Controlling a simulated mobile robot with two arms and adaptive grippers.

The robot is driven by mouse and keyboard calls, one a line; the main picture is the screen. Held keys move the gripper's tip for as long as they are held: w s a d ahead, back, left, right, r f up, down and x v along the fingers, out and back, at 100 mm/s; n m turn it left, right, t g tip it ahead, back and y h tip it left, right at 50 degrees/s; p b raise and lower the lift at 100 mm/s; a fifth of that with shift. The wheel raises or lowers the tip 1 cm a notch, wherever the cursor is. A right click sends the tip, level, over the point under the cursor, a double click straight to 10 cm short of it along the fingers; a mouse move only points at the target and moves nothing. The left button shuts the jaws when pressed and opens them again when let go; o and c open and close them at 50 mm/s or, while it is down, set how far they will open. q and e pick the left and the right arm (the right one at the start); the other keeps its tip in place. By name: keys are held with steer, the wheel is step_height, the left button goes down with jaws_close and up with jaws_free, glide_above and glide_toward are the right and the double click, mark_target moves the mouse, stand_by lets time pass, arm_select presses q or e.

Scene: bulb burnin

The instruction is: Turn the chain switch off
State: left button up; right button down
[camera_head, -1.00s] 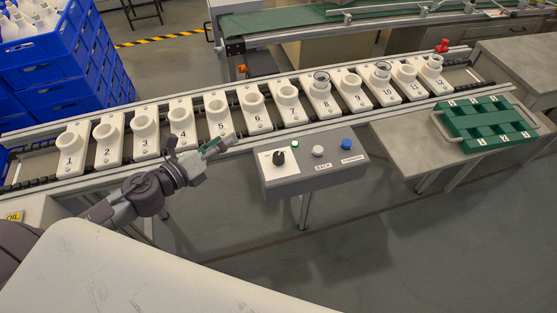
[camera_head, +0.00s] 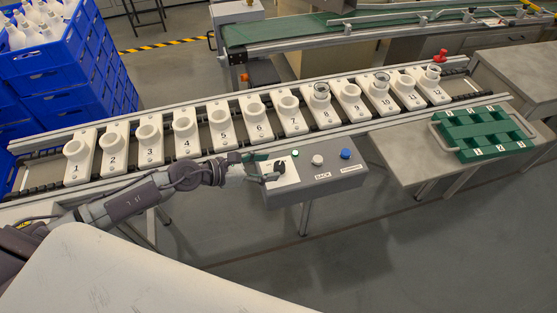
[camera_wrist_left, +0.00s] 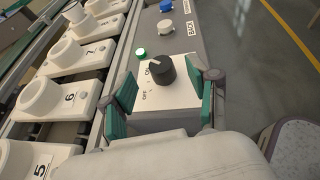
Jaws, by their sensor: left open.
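The chain switch is a black rotary knob (camera_head: 279,166) on a white plate at the left end of the grey control box (camera_head: 315,190). In the left wrist view, the knob (camera_wrist_left: 160,70) stands beside ON and OFF marks; its white line points toward the ON side. A green lamp (camera_wrist_left: 140,54) sits beside the plate. My left gripper (camera_head: 267,168) is open at the knob, also seen in the left wrist view (camera_wrist_left: 165,87), with green-padded fingers on either side. Gaps show between knob and pads. My right gripper is not in view.
A white button (camera_head: 317,160) and a blue button (camera_head: 345,153) sit to the knob's right. Numbered white holders (camera_head: 184,128) line the conveyor behind the box. A green tray (camera_head: 455,131) is on the table at right.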

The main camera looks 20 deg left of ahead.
mark_target(277, 166)
arm_select(q)
steer(key=shift+x, duration=2.05)
steer(key=shift+f, duration=0.1)
